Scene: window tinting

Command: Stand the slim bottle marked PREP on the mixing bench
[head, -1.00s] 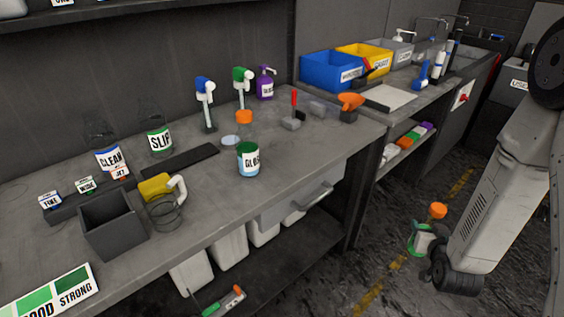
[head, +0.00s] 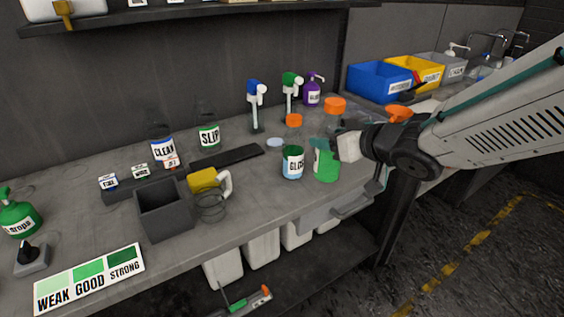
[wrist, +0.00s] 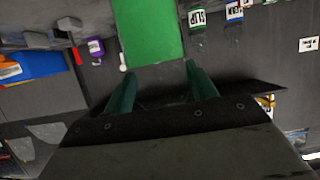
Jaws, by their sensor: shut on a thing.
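My gripper (wrist: 159,70) is shut on a bottle with a green band (head: 326,162) and an orange cap (head: 335,105); its clear upper part is hard to see. In the wrist view the green band (wrist: 150,35) lies between the fingertips. No PREP lettering is readable on it, and its width is hard to judge. It is upright, in front of the bench top (head: 255,205), just right of the GLOSS bottle (head: 293,163). I cannot tell whether its base touches the bench or hangs above it. My gripper reaches in from the right.
CLEAN (head: 162,152) and SLIP (head: 209,137) bottles stand at the back left. Two spray heads (head: 256,92) and a purple bottle (head: 312,92) stand behind. A dark open box (head: 165,215) and a yellow-topped jug (head: 203,182) are left. Bench between jug and GLOSS bottle is mostly clear.

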